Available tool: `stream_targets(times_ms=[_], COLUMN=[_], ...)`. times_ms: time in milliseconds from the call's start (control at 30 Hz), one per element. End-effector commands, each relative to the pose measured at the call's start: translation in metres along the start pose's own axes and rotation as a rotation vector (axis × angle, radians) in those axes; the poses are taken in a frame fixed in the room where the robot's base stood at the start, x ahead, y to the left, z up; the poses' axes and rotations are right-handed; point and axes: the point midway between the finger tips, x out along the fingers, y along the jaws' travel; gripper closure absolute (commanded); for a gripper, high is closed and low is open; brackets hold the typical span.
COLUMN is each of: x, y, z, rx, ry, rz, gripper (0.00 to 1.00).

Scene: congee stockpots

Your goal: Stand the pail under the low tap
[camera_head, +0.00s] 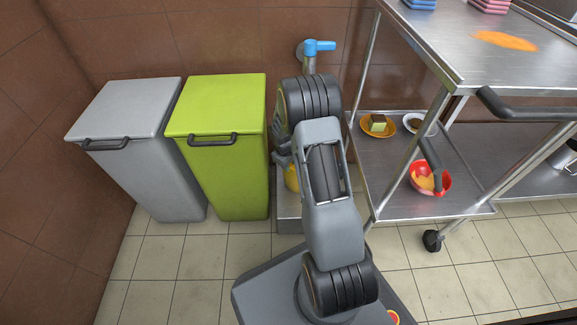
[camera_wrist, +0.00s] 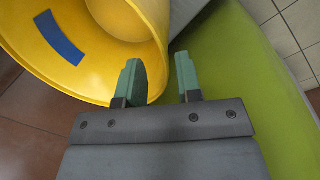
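The yellow pail (camera_wrist: 95,60) fills the upper left of the wrist view, with a blue patch on its wall. In the head view only a sliver of the pail (camera_head: 292,178) shows beside my arm. My gripper (camera_wrist: 158,64) is open at the pail's rim. The left finger overlaps the pail and the right finger is beyond the rim, over green. I cannot tell whether either finger touches the pail. The low tap (camera_head: 314,50), with a blue handle, is on the back wall.
A green bin (camera_head: 225,160) and a grey bin (camera_head: 145,165) stand left of the pail. A grey metal stand or basin (camera_head: 288,215) is partly hidden by my arm. A steel trolley (camera_head: 390,190) with dishes stands close on the right.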

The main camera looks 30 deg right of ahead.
Motion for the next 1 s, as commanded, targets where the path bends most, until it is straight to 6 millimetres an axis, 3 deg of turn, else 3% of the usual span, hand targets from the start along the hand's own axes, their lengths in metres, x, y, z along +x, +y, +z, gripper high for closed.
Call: stream_targets(times_ms=[33, 100, 400, 1000], x=[-0.016, -0.029, -0.067, -0.075], y=[0.001, 0.000, 0.000, 0.000], z=[0.000, 0.000, 0.000, 0.000], rx=[-0.001, -0.001, 0.000, 0.000], ry=[0.000, 0.001, -0.001, -0.001], rz=[0.000, 0.000, 0.000, -0.001], gripper=[0.68, 0.68, 0.68, 0.68])
